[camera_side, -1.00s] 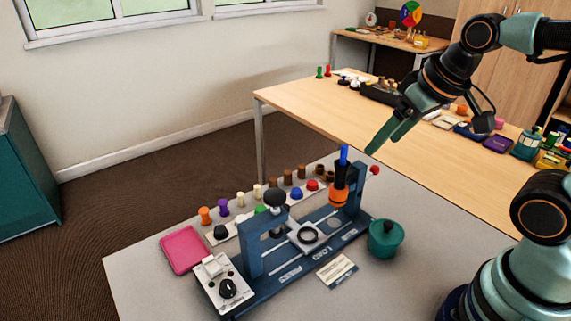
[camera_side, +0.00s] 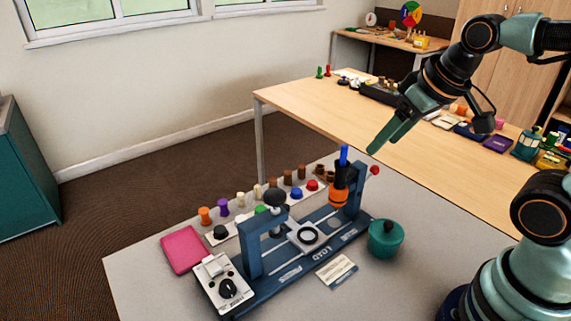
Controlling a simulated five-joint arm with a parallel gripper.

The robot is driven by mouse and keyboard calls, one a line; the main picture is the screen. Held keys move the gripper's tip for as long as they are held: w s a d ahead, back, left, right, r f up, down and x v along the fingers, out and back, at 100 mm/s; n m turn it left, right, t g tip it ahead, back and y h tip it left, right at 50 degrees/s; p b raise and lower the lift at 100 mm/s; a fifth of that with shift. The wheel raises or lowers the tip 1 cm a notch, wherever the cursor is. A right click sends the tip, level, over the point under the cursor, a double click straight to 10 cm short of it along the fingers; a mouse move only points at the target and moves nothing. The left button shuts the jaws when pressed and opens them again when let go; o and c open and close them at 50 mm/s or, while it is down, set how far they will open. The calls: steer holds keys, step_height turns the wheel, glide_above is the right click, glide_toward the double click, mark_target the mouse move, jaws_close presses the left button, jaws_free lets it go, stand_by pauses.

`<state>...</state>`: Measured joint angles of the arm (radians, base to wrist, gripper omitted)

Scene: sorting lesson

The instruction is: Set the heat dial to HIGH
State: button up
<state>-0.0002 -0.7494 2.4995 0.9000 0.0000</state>
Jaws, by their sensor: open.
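The heat dial (camera_side: 229,289) is a black round knob on a small white control box (camera_side: 213,272) at the front left end of a blue bench fixture (camera_side: 290,270). The markings around the dial are too small to read, so I cannot tell its setting. My gripper (camera_side: 374,150) is open and empty. It hangs in the air above and to the right of the fixture, well apart from the dial.
An orange and blue tool (camera_side: 340,187) stands upright at the fixture's right post.

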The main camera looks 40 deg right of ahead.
steer(key=w+a+f+n+g, duration=0.1)
steer(key=w+a+n, duration=0.1)
steer(key=a, duration=0.5)
steer(key=w+a+f+n+g, duration=0.1)
steer(key=w+a+n+g, duration=0.1)
steer(key=a, duration=0.6)
steer(key=w+a+f+n+g, duration=0.1)
steer(key=w+a+n, duration=0.2)
steer(key=a, duration=0.5)
steer(key=shift+w+a+f+g+y, duration=0.2)
steer(key=shift+a+f+g+y, duration=0.05)
steer(key=shift+g+y, duration=0.05)
steer(key=n+g, duration=0.1)
steer(key=n, duration=0.1)
glide_above(226, 284)
step_height(226, 284, down, 4)
steer(key=f, duration=0.1)
step_height(226, 284, down, 11)
steer(key=shift+f, duration=0.2)
jaws_close()
